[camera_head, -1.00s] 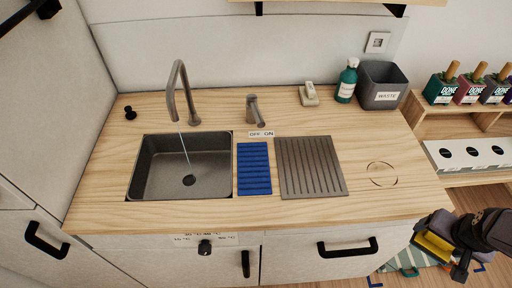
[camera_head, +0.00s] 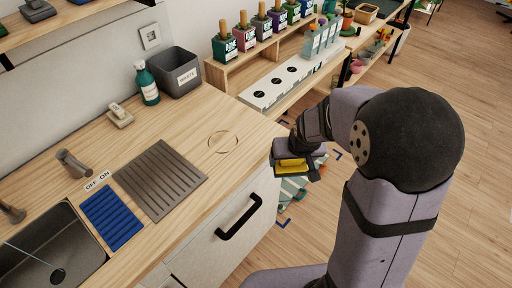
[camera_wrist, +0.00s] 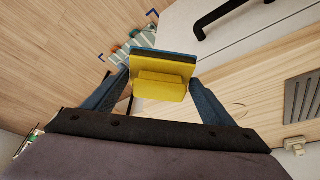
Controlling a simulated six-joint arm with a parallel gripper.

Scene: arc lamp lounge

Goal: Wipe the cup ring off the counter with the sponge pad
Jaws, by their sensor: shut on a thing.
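The cup ring (camera_head: 222,141) is a thin brown circle on the wooden counter (camera_head: 190,122), right of the grooved drainer and near the counter's right end. In the wrist view part of the ring (camera_wrist: 238,111) shows beside my right finger. My gripper (camera_head: 294,164) is shut on the sponge pad (camera_head: 291,163), yellow with a dark blue layer. The pad also shows in the wrist view (camera_wrist: 164,69), between both fingers. My gripper holds it beside the counter's right edge, to the right of the ring and apart from it.
A grooved drainer (camera_head: 160,180), a blue ribbed mat (camera_head: 112,218) and a sink (camera_head: 50,250) lie left of the ring. A green bottle (camera_head: 147,84) and grey waste bin (camera_head: 176,73) stand at the back. A shelf with labelled pots (camera_head: 244,38) stands beyond. The counter around the ring is clear.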

